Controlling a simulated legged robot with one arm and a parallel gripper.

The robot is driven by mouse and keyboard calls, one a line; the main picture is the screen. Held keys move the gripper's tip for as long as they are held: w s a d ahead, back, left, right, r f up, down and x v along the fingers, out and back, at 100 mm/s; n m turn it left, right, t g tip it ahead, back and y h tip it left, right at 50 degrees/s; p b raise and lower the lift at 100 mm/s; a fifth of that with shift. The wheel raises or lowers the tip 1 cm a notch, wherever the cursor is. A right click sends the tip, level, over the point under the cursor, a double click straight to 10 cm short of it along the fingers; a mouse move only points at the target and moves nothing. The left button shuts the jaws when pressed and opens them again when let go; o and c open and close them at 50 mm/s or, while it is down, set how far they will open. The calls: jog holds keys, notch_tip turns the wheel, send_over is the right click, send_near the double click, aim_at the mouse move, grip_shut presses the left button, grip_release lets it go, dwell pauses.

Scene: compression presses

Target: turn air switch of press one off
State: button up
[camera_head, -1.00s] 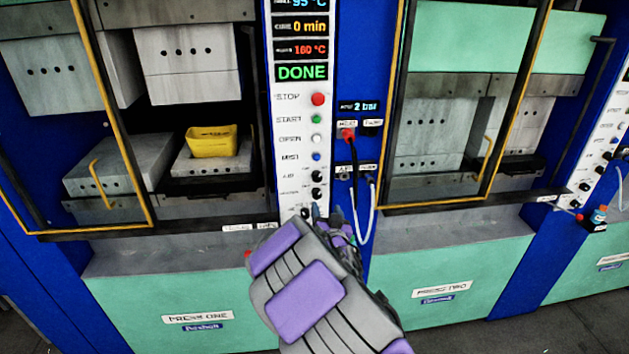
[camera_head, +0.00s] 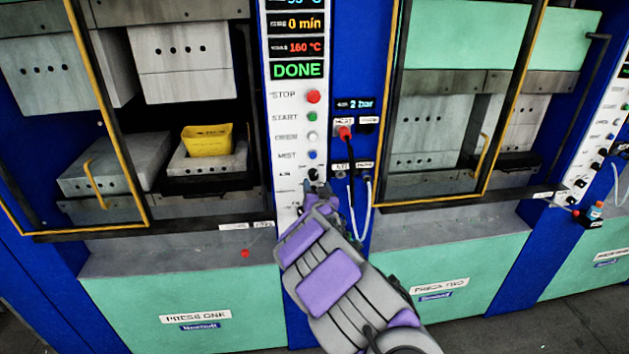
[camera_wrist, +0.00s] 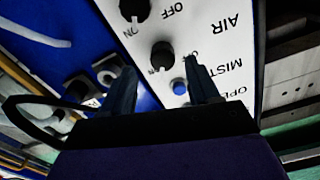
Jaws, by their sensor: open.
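Press one's control panel (camera_head: 285,215) is a white strip with displays, buttons and black knobs. The air switch (camera_head: 313,174) is a black round knob beside the AIR label, below the blue mist button (camera_head: 312,155). In the upside-down wrist view, the air switch (camera_wrist: 162,55) lies between my two fingertips in the picture, close to them.
Another black knob with ON and OFF labels (camera_wrist: 133,8) is near the air switch. Hoses (camera_head: 366,210) hang right of my gripper. A yellow container (camera_head: 207,140) sits inside press one. A red knob (camera_head: 245,253) sticks out at the lower left.

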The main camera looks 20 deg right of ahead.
aim_at(314, 178)
jog(key=x, duration=0.3)
jog(key=shift+w+a, duration=0.1)
jog(key=shift+w, duration=0.65)
jog(key=shift+d, duration=0.25)
jog(key=c, duration=1)
